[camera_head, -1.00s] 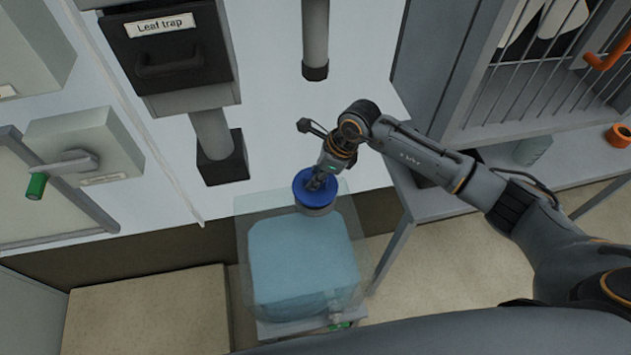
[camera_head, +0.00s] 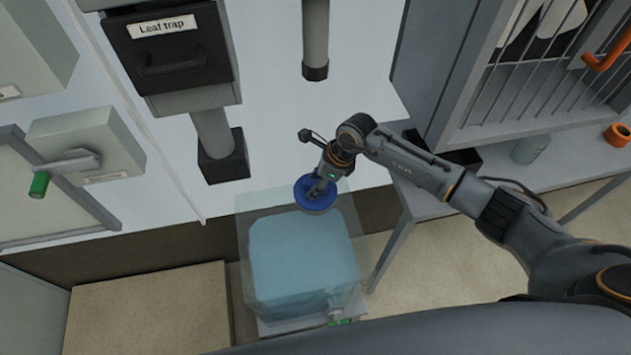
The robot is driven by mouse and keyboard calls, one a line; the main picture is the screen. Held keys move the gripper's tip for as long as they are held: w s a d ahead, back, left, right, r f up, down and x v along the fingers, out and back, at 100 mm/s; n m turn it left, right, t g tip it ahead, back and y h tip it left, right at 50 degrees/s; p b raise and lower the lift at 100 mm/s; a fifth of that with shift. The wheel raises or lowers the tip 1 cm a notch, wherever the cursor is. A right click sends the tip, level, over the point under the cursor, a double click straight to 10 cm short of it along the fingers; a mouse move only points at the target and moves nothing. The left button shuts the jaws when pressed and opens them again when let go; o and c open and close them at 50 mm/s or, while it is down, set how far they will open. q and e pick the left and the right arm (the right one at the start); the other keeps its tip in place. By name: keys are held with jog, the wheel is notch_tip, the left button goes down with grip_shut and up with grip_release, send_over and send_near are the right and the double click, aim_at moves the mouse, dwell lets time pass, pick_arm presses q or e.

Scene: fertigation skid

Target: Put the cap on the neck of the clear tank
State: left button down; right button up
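The clear tank (camera_head: 300,262) stands low in the middle of the view, with pale blue liquid inside. The blue round cap (camera_head: 306,203) is at the far top edge of the tank, over where its neck is. The neck itself is hidden under the cap, and I cannot tell whether the cap is seated on it. My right gripper (camera_head: 319,189) comes down from above with its fingers at the middle of the cap and appears shut on it. My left gripper is not in view.
The leaf trap box (camera_head: 172,55) and grey pipes are on the white wall behind. A grey valve box with a green-tipped lever (camera_head: 60,172) is at left. A bench (camera_head: 440,208) with a barred cabinet, a jar (camera_head: 530,149) and an orange ring (camera_head: 618,134) is at right.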

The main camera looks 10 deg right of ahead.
jog(key=p+v, duration=0.4)
jog(key=v, duration=0.2)
jog(key=shift+r+p, duration=0.2)
jog(key=shift+p, duration=0.2)
jog(key=shift+s+d+r+p, duration=0.1)
jog(key=shift+d+r+p, duration=0.3)
jog(key=shift+r, duration=0.25)
